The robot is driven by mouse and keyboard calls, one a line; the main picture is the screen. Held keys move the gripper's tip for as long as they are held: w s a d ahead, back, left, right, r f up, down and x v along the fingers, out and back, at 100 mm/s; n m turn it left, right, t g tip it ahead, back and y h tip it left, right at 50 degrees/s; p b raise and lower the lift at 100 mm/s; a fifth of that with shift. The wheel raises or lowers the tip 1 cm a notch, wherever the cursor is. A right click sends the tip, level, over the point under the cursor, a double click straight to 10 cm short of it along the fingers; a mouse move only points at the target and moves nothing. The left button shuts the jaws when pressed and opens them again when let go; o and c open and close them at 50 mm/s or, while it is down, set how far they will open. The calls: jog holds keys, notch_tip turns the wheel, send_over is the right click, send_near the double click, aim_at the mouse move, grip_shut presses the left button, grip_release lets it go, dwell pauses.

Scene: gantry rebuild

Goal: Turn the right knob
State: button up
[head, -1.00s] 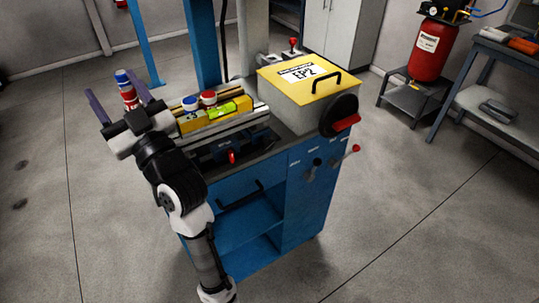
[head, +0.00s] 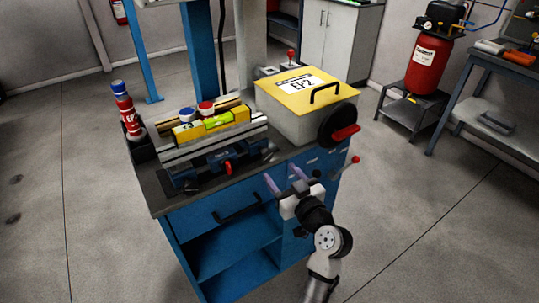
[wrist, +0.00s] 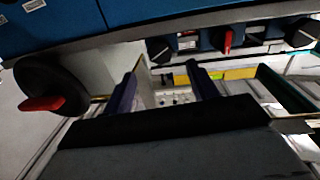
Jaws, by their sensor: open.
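A low blue control panel (head: 212,176) lies on the front of the bench top, with a red switch (head: 229,167) at its middle. The right knob (head: 267,153) is dark and small at the panel's right end. In the wrist view, which looks upside down, a black knob with a white pointer (wrist: 158,50) shows left of the red switch (wrist: 228,40), and another knob (wrist: 303,34) lies to its right. My gripper (head: 285,178) is open and empty, in front of the bench's right part, apart from the knob. Its fingers (wrist: 165,68) also show in the wrist view.
A black handwheel with a red handle (head: 338,124) sticks out from the yellow-lidded box (head: 308,88). A lever with a red ball (head: 354,160) juts from the blue cabinet (head: 230,245).

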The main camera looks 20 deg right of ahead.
aim_at(268, 157)
jog(key=w, duration=0.2)
jog(key=w+a+p, duration=0.1)
jog(key=w, duration=0.2)
jog(key=w+p, duration=0.1)
jog(key=w, duration=0.1)
jog(key=shift+w+a, duration=0.15)
jog(key=c, duration=1)
jog(key=shift+o, duration=0.2)
jog(key=shift+m, duration=0.3)
jog(key=shift+m+p, duration=0.45)
jog(key=shift+m, duration=2.05)
jog(key=shift+g, duration=0.3)
